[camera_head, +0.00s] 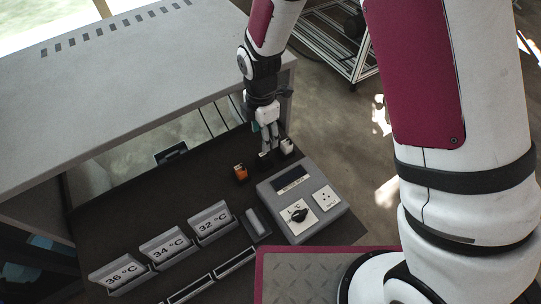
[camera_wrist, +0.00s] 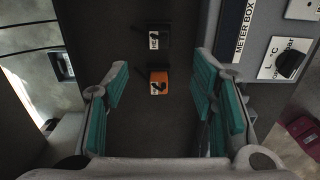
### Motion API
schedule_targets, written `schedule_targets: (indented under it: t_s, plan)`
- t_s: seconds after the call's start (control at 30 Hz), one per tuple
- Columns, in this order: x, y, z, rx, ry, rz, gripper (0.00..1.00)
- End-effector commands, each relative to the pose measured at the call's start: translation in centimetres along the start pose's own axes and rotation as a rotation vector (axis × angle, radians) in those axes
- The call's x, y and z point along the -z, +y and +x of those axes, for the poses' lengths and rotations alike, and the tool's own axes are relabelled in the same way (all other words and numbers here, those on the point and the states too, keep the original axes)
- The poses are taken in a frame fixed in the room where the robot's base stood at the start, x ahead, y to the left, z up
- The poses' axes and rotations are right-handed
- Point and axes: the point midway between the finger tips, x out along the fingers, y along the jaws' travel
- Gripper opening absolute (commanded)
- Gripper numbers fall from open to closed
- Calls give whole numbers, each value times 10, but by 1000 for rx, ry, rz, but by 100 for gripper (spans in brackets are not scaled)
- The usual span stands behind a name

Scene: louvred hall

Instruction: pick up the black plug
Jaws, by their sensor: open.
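The black plug (camera_wrist: 157,37), with a white label on its face, stands on the dark bench top near the top of the wrist view. In the head view the dark shape (camera_head: 264,158) just below my fingers appears to be this plug, partly hidden by them. My gripper (camera_head: 268,143) points down over the row of plugs, open and empty. In the wrist view its teal-padded fingers (camera_wrist: 161,75) stand apart, with the black plug ahead of them and the orange plug (camera_wrist: 158,83) between them. I see no finger touching either plug.
In the head view, the orange plug (camera_head: 240,172) and white plug (camera_head: 287,146) flank the black one closely. A grey meter box (camera_head: 303,200) stands in front. Temperature blocks (camera_head: 166,247) stand at the left. A grey shelf (camera_head: 120,85) rises behind.

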Motion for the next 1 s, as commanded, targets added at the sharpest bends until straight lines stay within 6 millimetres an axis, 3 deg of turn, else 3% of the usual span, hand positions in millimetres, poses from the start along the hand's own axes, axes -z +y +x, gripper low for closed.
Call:
schedule_targets:
  t_s: [0.1,0.3,0.57,0.83,1.0]
  plan:
    - [0,-1,26,4,0,1,52]
    - [-1,-1,58,3,0,2,52]
    - [-2,0,75,2,-1,3,52]
    - [-5,2,113,3,0,4,52]
    - [-5,2,121,1,-1,3,52]
